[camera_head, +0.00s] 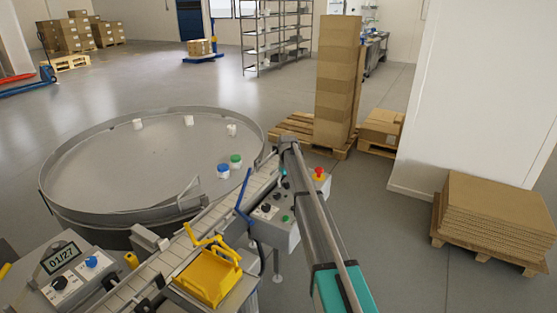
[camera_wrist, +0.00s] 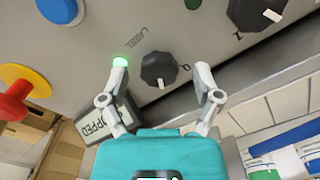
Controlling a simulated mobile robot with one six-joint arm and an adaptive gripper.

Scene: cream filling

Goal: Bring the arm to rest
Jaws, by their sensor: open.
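In the wrist view my gripper (camera_wrist: 161,72) is open, with its two light grey fingers spread on either side of a black rotary knob (camera_wrist: 159,70) on a grey control panel (camera_wrist: 200,35). Nothing is held between them. Whether the fingers touch the panel cannot be told. In the head view my arm (camera_head: 322,215) reaches up from the bottom over the right side of the control box (camera_head: 283,222). The fingers are not clear there.
A conveyor (camera_head: 215,220) runs beside a round turntable (camera_head: 110,175) bearing white, blue-lidded and green-lidded jars. A red emergency button (camera_head: 319,173) is close to my arm. A yellow fixture (camera_head: 208,277) stands front left. Flat cardboard (camera_head: 495,220) lies right; floor between is clear.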

